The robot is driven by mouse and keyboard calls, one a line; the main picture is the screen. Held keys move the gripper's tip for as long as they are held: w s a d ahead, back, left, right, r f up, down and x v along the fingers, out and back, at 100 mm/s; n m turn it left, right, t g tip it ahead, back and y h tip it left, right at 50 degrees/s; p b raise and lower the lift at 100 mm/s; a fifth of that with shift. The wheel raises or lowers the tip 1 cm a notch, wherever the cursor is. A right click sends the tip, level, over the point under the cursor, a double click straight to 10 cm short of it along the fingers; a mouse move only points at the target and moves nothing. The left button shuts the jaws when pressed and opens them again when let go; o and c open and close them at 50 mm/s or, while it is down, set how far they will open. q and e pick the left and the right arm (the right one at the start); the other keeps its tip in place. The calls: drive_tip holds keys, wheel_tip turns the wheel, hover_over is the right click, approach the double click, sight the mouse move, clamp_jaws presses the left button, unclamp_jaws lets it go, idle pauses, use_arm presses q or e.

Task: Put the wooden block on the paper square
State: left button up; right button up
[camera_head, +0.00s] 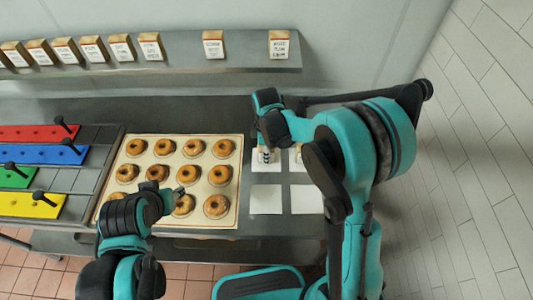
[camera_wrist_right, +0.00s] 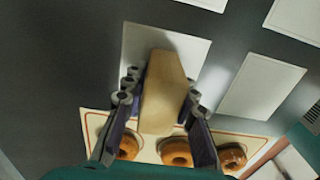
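The wooden block (camera_wrist_right: 166,92) is plain and light brown in the right wrist view, over a white paper square (camera_wrist_right: 135,42). In the head view a block with dark lettering (camera_head: 265,156) shows below my right gripper (camera_head: 268,140), at the upper left paper square. The right gripper's fingers (camera_wrist_right: 160,100) stand on both sides of the block. Whether both press on it is unclear, as is whether the block's underside touches the paper. My left gripper (camera_head: 166,190) is open and empty, over the lower part of the bagel tray (camera_head: 237,180).
Other paper squares (camera_head: 266,200) lie beside and below, partly behind my right arm. Several bagels (camera_head: 219,175) fill the tray. Coloured bars with black mallets (camera_head: 35,154) lie at left. Labelled blocks (camera_head: 213,45) stand on the back shelf (camera_head: 185,67). A tiled wall bounds the right.

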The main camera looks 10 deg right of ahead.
drive_tip(key=o, duration=0.4)
drive_tip(key=shift+c, duration=0.2)
drive_tip(key=shift+r, duration=0.15)
wheel_tip(320, 180, up, 12)
drive_tip(key=p, duration=0.3)
drive_tip(key=shift+p, duration=0.4)
drive_tip(key=s+d+r+m+t, duration=0.2)
drive_tip(key=s+d+m+t, duration=0.1)
drive_tip(key=s+m, duration=0.5)
drive_tip(key=s+d+r+m+t, duration=0.3)
drive_tip(key=s+d+m+t, duration=0.1)
drive_tip(key=s+m, duration=0.3)
drive_tip(key=shift+s+r+m, duration=0.15)
drive_tip(key=shift+s+m, duration=0.25)
drive_tip(key=shift+s, duration=0.4)
drive_tip(key=shift+d, duration=0.1)
